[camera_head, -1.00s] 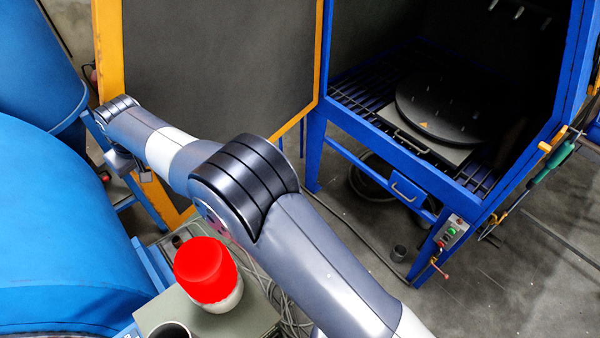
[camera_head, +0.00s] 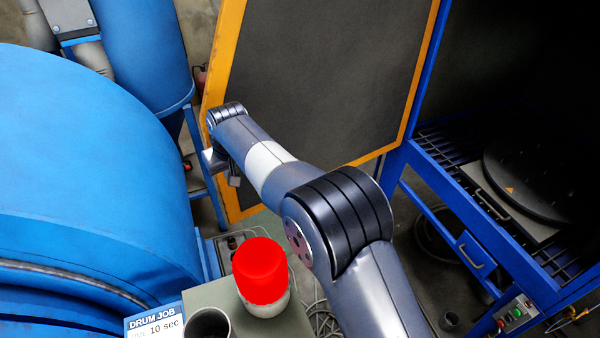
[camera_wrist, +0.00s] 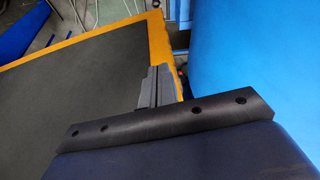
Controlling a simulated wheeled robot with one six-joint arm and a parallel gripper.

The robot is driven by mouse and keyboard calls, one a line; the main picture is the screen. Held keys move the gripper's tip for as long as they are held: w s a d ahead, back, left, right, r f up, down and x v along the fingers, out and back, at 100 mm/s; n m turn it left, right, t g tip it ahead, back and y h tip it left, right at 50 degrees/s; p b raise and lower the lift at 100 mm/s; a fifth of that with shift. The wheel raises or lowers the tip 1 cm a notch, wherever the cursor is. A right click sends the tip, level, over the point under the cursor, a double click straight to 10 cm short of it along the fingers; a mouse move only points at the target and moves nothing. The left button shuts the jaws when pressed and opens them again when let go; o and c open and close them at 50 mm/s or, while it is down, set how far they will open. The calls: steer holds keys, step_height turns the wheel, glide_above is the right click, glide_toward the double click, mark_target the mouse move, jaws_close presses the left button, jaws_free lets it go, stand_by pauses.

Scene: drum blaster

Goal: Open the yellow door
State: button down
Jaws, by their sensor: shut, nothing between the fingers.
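The yellow door (camera_head: 330,85) has a yellow-orange frame and a dark grey inner panel. In the head view it stands wide open, swung out to the left from the blue cabinet (camera_head: 425,190), with the dark interior exposed. In the wrist view the door (camera_wrist: 75,90) fills the left side. My gripper (camera_wrist: 157,85) is shut and empty, with its fingertips in front of the yellow frame near the door's free edge. I cannot tell whether they touch it. In the head view my gripper (camera_head: 233,181) is small and partly hidden behind my wrist, near the door's left edge.
A large blue drum (camera_head: 80,180) is close on the left, with another blue cylinder (camera_head: 145,55) behind it. A red-topped object (camera_head: 260,272) stands on a grey box in front. A black turntable (camera_head: 535,185) sits inside the cabinet. Cables lie on the floor.

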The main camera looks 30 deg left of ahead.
steer(key=b+v, duration=0.2)
steer(key=v, duration=0.8)
steer(key=w+a+f+p, duration=0.3)
steer(key=a+f, duration=0.4)
steer(key=f, duration=0.2)
steer(key=shift+p, duration=0.4)
steer(key=shift+w+d+f, duration=0.1)
steer(key=shift+d+f, duration=0.05)
steer(key=shift+f, duration=0.05)
